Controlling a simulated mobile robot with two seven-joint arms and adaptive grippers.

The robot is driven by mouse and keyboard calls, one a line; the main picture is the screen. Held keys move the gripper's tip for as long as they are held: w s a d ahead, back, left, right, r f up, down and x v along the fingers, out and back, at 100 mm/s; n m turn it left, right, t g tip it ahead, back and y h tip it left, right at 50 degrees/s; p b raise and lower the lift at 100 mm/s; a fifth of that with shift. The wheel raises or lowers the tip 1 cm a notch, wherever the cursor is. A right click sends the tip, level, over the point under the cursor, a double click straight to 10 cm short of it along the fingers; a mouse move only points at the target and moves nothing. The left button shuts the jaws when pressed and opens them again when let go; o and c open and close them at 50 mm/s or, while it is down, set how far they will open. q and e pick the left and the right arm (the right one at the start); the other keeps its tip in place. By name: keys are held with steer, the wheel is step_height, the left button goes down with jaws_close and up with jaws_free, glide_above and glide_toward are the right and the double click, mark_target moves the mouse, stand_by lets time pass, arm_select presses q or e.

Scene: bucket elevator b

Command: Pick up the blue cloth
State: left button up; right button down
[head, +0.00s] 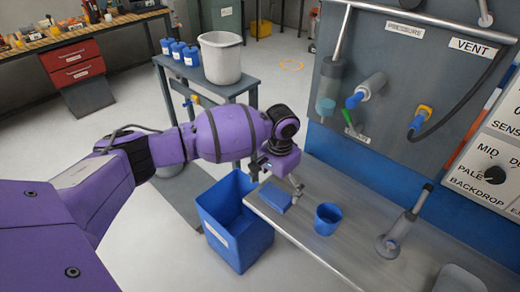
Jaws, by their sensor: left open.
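The blue cloth (275,197) appears as a small flat blue block on the metal bench, near its left end. My left gripper (277,183) is open just above and behind it, with its fingers pointing down. I cannot tell whether the fingers touch the cloth. My right gripper is out of view.
A blue cup (327,219) stands right of the cloth on the metal bench (345,258). A grey metal fitting (400,232) stands farther right. A blue bin (237,225) is on the floor beside the bench. A panel with valves (395,85) rises behind.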

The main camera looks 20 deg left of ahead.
mark_target(276, 194)
arm_select(q)
step_height(276, 194, down, 3)
steer(key=shift+w+r, duration=0.1)
steer(key=shift+w, duration=0.05)
steer(key=shift+f, duration=0.2)
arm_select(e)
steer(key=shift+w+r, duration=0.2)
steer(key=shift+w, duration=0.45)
arm_select(q)
steer(key=shift+c, duration=0.5)
steer(key=c, duration=1)
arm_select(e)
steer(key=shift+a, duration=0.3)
arm_select(q)
steer(key=shift+r, duration=0.15)
